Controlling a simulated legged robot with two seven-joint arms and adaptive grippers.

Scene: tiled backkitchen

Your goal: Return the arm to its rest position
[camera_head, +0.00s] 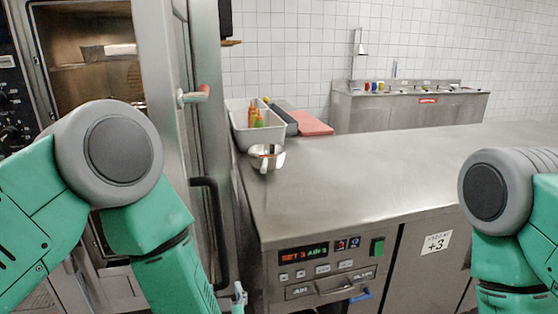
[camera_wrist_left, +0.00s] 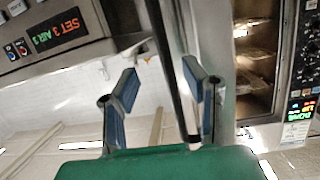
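My left arm (camera_head: 150,225) comes in from the left in the head view and reaches down in front of the open oven. Only a small part of my left gripper (camera_head: 240,295) shows there, low beside the counter front. In the left wrist view my left gripper (camera_wrist_left: 160,82) has its two blue-padded fingers spread apart. A dark bar handle (camera_wrist_left: 172,70) passes between them in the picture; I cannot tell how near it is. I see nothing held. My right arm (camera_head: 500,220) hangs at the right edge in the head view, and its gripper is out of frame.
The steel counter (camera_head: 370,170) has a control panel (camera_head: 325,265) on its front and a mostly bare top. A bin of bottles (camera_head: 245,135), a bowl (camera_head: 266,158) and a red board (camera_head: 308,123) stand at its back left. The oven (camera_head: 75,50) stands open at left.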

